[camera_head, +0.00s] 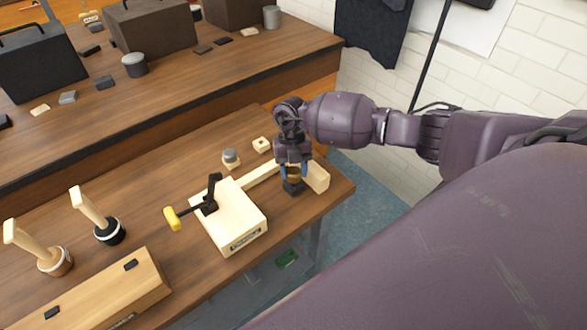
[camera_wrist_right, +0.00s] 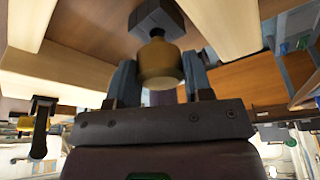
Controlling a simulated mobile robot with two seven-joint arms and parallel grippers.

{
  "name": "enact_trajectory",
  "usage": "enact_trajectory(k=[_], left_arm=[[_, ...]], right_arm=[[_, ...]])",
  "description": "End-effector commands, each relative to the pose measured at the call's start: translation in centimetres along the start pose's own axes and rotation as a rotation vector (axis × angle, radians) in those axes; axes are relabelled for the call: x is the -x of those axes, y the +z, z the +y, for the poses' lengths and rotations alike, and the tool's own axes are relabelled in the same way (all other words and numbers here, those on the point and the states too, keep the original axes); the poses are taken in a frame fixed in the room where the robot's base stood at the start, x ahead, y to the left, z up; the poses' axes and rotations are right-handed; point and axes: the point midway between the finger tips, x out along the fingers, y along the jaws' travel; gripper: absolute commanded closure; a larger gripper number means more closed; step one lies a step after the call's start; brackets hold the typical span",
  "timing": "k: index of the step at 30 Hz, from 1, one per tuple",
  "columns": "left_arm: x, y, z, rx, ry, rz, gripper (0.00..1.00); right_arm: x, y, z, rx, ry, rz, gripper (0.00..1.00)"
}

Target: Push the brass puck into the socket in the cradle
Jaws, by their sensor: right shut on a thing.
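My right gripper (camera_head: 293,171) points down at the right end of the near bench. Its blue fingers are shut on a brass round piece (camera_wrist_right: 158,66), which also shows in the head view (camera_head: 293,177). A dark stem joins the brass piece to a dark block (camera_wrist_right: 155,19); this block (camera_head: 293,188) sits low, near the bench top. The block lies between a pale wooden bar (camera_head: 262,175) and a pale wooden end block (camera_head: 317,178). I cannot tell which part is the cradle's socket. My left gripper is not in view.
A pale wooden box (camera_head: 235,222) with a black, yellow-handled toggle clamp (camera_head: 207,199) stands left of the gripper. A grey-topped cylinder (camera_head: 231,157) and a small wooden square (camera_head: 261,144) lie behind. Two wooden-handled tools (camera_head: 108,232) (camera_head: 53,262) and a long block (camera_head: 100,291) are at left.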

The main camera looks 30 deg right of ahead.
Motion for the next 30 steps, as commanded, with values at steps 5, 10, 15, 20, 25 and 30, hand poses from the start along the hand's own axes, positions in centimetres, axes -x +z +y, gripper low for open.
enact_trajectory(k=[5, 10, 15, 20, 25, 30], left_arm=[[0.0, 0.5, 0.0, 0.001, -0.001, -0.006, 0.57], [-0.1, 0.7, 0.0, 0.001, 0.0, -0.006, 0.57], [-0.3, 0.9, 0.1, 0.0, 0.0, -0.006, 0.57], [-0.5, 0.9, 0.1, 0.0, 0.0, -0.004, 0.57], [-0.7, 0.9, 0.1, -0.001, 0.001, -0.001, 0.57], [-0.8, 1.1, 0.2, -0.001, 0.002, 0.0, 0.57]], right_arm=[[-0.3, 0.1, 0.1, 0.001, 0.001, -0.001, 0.82], [-0.6, 0.2, 0.1, 0.001, 0.001, -0.001, 0.82], [-1.0, 0.3, 0.1, 0.0, 0.001, -0.001, 0.82], [-1.3, 0.4, 0.0, 0.0, 0.001, -0.001, 0.82], [-1.6, 0.5, 0.0, 0.0, 0.001, -0.001, 0.82], [-1.9, 0.6, 0.0, 0.0, 0.001, -0.001, 0.82]])
